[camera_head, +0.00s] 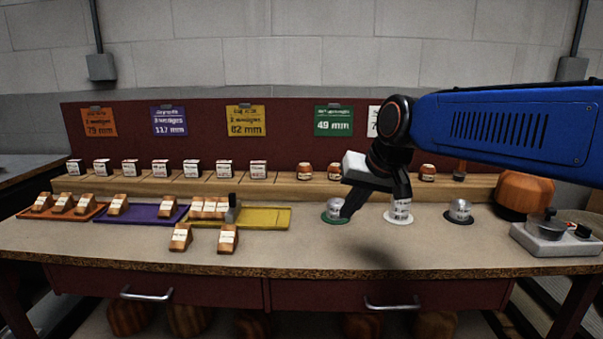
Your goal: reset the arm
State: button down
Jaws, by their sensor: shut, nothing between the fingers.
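My blue arm comes in from the right and bends down at a black wrist. My gripper (349,210) hangs below a pale block on the wrist, pointing down and to the left over the bench. It is dark, small and partly blurred, and its fingers look shut with nothing held. Its tip is close beside a silver tin (334,209) on a green disc. I cannot tell if they touch. The wrist hides part of the shelf and a white poster behind it.
Orange (92,213), purple (105,218) and yellow (275,219) trays lie left, with several wooden wedges. A scale (553,240) stands far right. The front middle is clear.

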jog(key=s+d+f+h, duration=0.1)
jog(key=s+d+f, duration=0.7)
jog(key=s, duration=0.4)
jog(key=s+d+f+h, duration=0.2)
jog(key=s+d+f, duration=0.6)
jog(key=s+d, duration=0.2)
jog(key=shift+s+d+f+m, duration=0.15)
jog(key=shift+s+f+m, duration=0.15)
jog(key=shift+s, duration=0.75)
